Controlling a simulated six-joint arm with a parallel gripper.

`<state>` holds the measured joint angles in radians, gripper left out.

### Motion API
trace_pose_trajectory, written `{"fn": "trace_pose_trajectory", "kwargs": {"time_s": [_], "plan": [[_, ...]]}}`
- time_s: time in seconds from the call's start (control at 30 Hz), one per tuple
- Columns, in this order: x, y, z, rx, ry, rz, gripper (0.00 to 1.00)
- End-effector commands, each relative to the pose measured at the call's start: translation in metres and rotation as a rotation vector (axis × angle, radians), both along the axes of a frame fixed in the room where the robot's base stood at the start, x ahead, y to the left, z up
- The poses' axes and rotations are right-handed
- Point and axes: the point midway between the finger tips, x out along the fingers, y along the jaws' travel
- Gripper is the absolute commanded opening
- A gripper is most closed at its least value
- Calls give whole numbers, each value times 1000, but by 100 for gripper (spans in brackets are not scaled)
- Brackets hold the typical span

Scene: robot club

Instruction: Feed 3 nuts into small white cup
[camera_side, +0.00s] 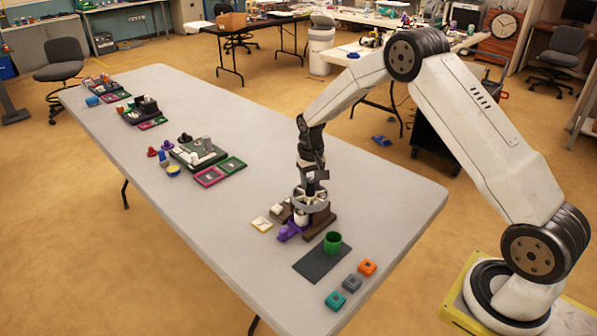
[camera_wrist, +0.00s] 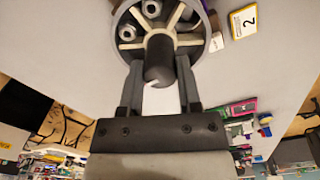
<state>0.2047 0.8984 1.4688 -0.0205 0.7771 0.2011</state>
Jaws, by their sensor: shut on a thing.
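A round dispenser wheel (camera_side: 311,200) with pale spokes stands on a brown base (camera_side: 320,222). In the wrist view the wheel (camera_wrist: 208,42) shows metal nuts (camera_wrist: 152,9) in its wedge compartments, with another nut (camera_wrist: 127,33) in the compartment at left. My gripper (camera_side: 313,180) points down over the wheel; in the wrist view my gripper (camera_wrist: 160,66) is shut on the dark central knob (camera_wrist: 159,52). A small white cup (camera_side: 300,216) appears to stand below the wheel by a purple piece (camera_side: 289,232). Its inside is hidden.
A green cup (camera_side: 333,242) stands on a dark mat (camera_side: 314,266) in front. A yellow-edged number tile (camera_wrist: 245,20) lies beside the dispenser. The table's right part is clear.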

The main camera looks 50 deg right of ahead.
Motion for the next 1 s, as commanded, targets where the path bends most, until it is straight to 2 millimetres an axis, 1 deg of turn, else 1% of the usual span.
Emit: {"fn": "trace_pose_trajectory", "kwargs": {"time_s": [0.5,0.53,0.57,0.6,0.63,1.0], "plan": [[0,0,0,0,1,-29,0],[0,0,0,0,1,-29,50],[0,0,0,0,1,-29,59],[0,0,0,0,1,-28,72],[0,0,0,0,1,-28,78],[0,0,1,0,0,-28,78]]}}
